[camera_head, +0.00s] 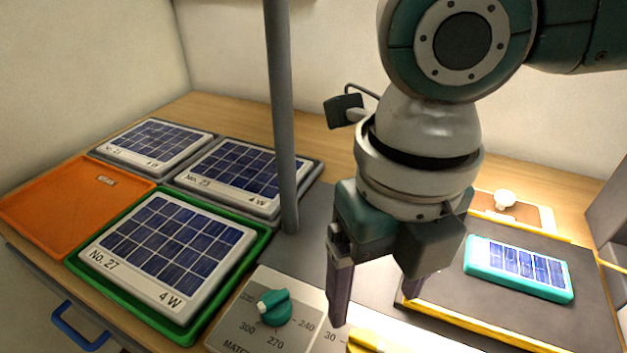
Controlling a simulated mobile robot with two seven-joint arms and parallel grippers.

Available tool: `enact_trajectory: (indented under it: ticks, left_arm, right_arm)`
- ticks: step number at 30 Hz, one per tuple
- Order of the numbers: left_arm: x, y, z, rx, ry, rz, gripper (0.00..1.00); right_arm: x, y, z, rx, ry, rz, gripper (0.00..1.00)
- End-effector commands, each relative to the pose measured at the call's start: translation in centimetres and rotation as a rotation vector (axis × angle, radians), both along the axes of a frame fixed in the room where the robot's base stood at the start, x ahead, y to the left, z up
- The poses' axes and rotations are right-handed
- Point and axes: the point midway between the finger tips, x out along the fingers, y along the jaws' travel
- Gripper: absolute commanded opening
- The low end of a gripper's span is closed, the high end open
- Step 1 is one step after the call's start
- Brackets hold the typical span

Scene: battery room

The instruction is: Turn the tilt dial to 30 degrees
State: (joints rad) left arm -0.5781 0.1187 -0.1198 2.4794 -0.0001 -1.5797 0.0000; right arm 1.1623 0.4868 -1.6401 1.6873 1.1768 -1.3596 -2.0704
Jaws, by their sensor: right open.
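A yellow knob (365,342) shows at the bottom edge, mostly cut off, with a printed 30 beside it on its left. It may be the tilt dial; its name and pointer are not visible. Left of it, a teal dial (277,307) sits on a light plate (240,325) marked 240, 270 and 300, with a partly cut-off label beginning MATC. My right gripper (375,308) points down with its fingers apart and nothing between them. It appears above and just behind the yellow knob; contact cannot be seen. My left gripper is out of view.
A grey pole (283,120) stands behind the teal dial. Solar panels lie at left, one in a green tray (245,272), beside an empty orange tray (60,215). A small teal-framed panel (518,268) rests on a dark yellow-edged board (540,318) at right, with a white knob (504,200) behind.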

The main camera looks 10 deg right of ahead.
Motion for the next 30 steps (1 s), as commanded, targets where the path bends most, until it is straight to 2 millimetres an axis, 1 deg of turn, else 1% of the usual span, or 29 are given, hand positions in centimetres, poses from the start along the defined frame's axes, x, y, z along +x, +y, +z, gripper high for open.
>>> enact_trajectory:
  ticks: [5,12,15,18,22,29,30]
  left_arm:
    - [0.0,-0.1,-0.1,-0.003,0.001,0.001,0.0]
    - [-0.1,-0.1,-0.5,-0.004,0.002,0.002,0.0]
    - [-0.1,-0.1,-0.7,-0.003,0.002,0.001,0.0]
    - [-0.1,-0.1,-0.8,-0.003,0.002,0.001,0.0]
    - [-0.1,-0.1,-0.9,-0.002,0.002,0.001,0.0]
    - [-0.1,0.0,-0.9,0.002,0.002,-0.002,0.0]
    - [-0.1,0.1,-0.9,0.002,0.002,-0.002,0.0]
  right_arm:
    - [0.1,-0.3,-1.9,-0.008,0.003,0.007,0.81]
    - [0.0,-0.2,-6.5,-0.007,0.003,0.006,0.81]
    - [0.0,-0.2,-8.1,-0.006,0.002,0.008,0.81]
    - [0.1,-0.2,-9.1,-0.005,0.0,0.006,0.81]
    - [0.1,-0.2,-9.8,-0.005,0.0,0.008,0.81]
    - [0.1,-0.2,-9.8,-0.005,-0.001,0.008,0.81]
    - [0.1,-0.2,-9.8,-0.005,-0.001,0.007,0.78]
